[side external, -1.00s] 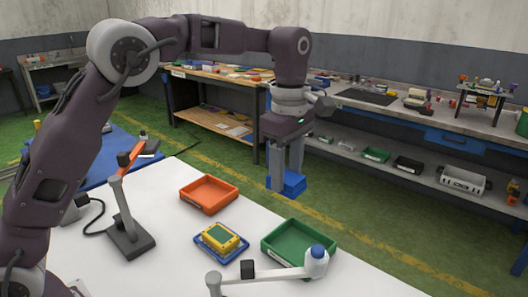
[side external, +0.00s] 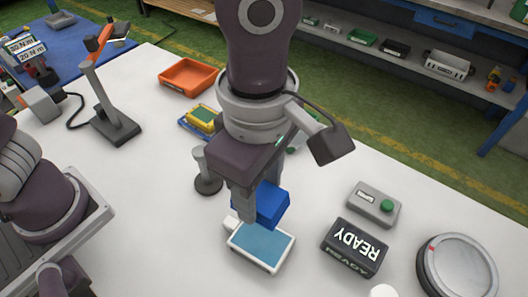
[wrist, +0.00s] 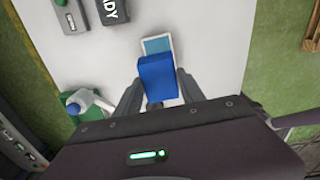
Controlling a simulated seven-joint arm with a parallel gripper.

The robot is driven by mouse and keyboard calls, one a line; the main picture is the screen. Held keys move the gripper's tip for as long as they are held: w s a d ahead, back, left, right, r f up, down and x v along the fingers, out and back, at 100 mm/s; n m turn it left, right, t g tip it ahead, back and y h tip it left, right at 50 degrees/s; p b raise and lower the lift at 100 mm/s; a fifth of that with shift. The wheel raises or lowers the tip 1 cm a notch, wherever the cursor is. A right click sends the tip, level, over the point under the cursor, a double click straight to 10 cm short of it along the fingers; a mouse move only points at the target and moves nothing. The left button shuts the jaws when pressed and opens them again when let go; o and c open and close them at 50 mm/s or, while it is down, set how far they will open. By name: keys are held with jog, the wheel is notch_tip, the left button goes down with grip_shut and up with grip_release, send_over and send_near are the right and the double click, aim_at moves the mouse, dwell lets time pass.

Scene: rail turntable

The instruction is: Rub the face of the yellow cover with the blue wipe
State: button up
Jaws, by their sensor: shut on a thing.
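My gripper (side external: 256,208) is shut on the blue wipe (side external: 266,205), a block held between the two fingers. The wipe also shows in the wrist view (wrist: 157,80). It is over the far part of a white-framed light-blue pad (side external: 262,248); I cannot tell whether they touch. The pad also shows beyond the wipe in the wrist view (wrist: 156,45). The yellow cover (side external: 202,118), with a green face, sits on a blue base farther back on the left, away from my gripper. My arm partly hides that spot.
An orange tray (side external: 188,76) lies at the back, with a grey post (side external: 205,172) nearer. A grey button box (side external: 374,205), a READY display (side external: 354,248) and a round grey disc (side external: 458,270) stand on the right.

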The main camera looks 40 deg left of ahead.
notch_tip(320, 180, down, 7)
jog(key=shift+f, duration=0.1)
jog(key=shift+f, duration=2.35)
jog(key=shift+f, duration=0.55)
notch_tip(320, 180, up, 7)
dwell(0.4)
dwell(0.4)
